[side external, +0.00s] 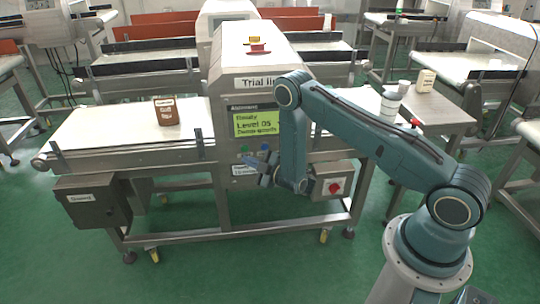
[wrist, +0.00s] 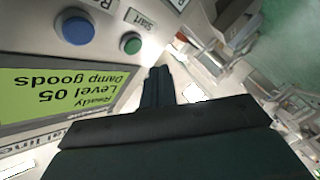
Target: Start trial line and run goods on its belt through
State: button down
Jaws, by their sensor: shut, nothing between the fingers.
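The detector (side external: 215,70), labelled "Trial line", has a lit green display (side external: 257,122) reading "Ready, Level 05, Damp goods". The display appears upside down in the wrist view (wrist: 60,90). Below it are a green button (side external: 243,148) and a blue button (side external: 264,147). In the wrist view, the green button (wrist: 131,43) is labelled "Start"; the blue button's (wrist: 75,27) label is cut off. My gripper (wrist: 157,72) is shut and empty, its tips near the green button, apparently apart from it. A brown pack (side external: 166,111) stands upright on the white belt (side external: 100,138), left of the detector.
A box with a red rotary switch (side external: 335,187) is at the frame's lower right. A grey box (side external: 92,201) hangs under the belt's left end. A side table (side external: 440,117) holds white tubs (side external: 390,103) and a cream pack (side external: 425,80). Other lines stand behind.

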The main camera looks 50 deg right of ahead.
jog(key=shift+w+d, duration=0.8)
jog(key=shift+w+d, duration=0.15)
dwell(2.0)
jog(key=shift+w+d, duration=0.2)
jog(key=shift+s+a, duration=0.15)
dwell(0.6)
jog(key=shift+s+a, duration=0.15)
jog(key=shift+s+a, duration=0.15)
dwell(0.4)
jog(key=shift+s+a, duration=1.65)
